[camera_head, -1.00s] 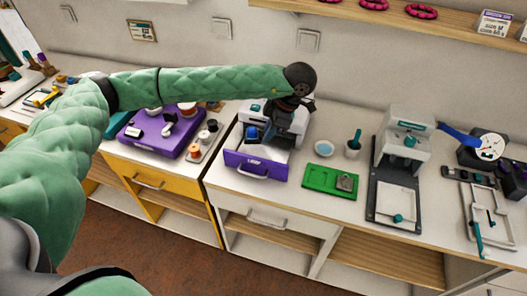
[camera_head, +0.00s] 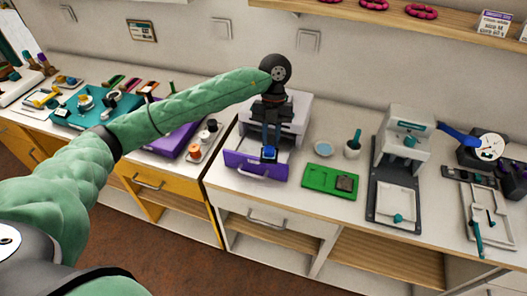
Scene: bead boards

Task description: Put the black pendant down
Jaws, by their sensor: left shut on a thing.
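My left gripper (camera_head: 270,153) points down over the open purple-fronted drawer (camera_head: 245,166) of the white machine (camera_head: 291,118). It is shut on a small dark thing, the black pendant, mostly hidden between the blue-looking fingertips. Whether the pendant touches the drawer floor cannot be told. A green tray (camera_head: 318,179) lies on the counter to the right of the drawer, with a dark grey square piece (camera_head: 346,183) at its right end. My right gripper is not in view.
A blue-topped dish (camera_head: 323,149) and a white cup (camera_head: 352,151) with a teal tool stand behind the green tray. A white press (camera_head: 404,141) stands farther right. A teal tray (camera_head: 70,119) with small items and a purple case (camera_head: 172,141) are on the left.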

